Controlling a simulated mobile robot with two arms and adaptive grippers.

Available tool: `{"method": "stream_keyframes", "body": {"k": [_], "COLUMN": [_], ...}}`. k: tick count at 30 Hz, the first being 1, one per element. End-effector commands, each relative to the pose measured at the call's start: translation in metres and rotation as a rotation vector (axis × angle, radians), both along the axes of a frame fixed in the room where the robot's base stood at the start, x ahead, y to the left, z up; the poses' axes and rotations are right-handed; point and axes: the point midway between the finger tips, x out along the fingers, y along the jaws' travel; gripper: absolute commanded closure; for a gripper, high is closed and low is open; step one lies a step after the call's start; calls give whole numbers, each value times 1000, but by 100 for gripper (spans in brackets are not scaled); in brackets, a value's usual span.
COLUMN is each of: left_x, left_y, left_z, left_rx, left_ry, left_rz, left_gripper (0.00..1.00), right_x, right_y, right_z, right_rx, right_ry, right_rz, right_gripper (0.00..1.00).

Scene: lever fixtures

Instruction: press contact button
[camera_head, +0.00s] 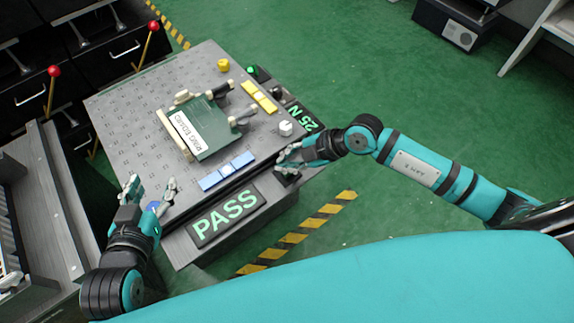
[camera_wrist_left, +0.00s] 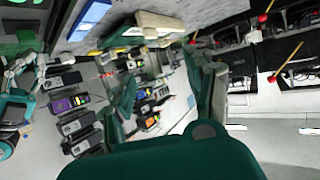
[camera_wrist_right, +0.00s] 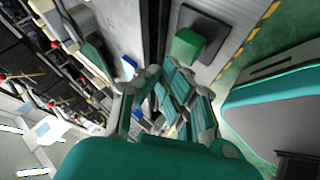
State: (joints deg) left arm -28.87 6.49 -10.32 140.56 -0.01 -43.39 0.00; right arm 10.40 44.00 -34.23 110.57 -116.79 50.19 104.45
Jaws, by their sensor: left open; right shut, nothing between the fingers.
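No label in view marks which part is the contact button. In the right wrist view a green block-like button (camera_wrist_right: 187,45) stands on a dark square base, beyond my right gripper's fingers. In the head view a green button (camera_head: 252,71) sits on a black base at the table's far right edge. My right gripper (camera_head: 281,161) is shut and empty above the table's near right edge, partly covering a dark base (camera_head: 288,178). My left gripper (camera_head: 151,187) is open and empty at the table's near left corner, beside a small blue part (camera_head: 153,206).
The grey table (camera_head: 130,95) carries a green fixture with a white label (camera_head: 187,130), blue blocks (camera_head: 227,171), yellow blocks (camera_head: 259,96), a yellow knob (camera_head: 223,65) and a white knob (camera_head: 285,128). A PASS display (camera_head: 225,215) is in front; a 25 N display (camera_head: 304,117) is at right.

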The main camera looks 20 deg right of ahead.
Motion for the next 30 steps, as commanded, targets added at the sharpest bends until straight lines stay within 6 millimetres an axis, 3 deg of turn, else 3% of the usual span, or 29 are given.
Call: {"method": "stream_keyframes", "body": {"k": [10, 30], "left_x": [-2, -44], "left_y": [1, 19], "left_z": [-2, -48], "left_rx": [5, 79], "left_ry": [17, 343], "left_rz": [2, 24], "left_gripper": [45, 45], "right_x": [0, 0], "right_y": [0, 0], "right_z": [1, 13], "right_rx": [0, 0], "right_ry": [0, 0], "right_rz": [0, 0], "right_gripper": [100, 100]}}
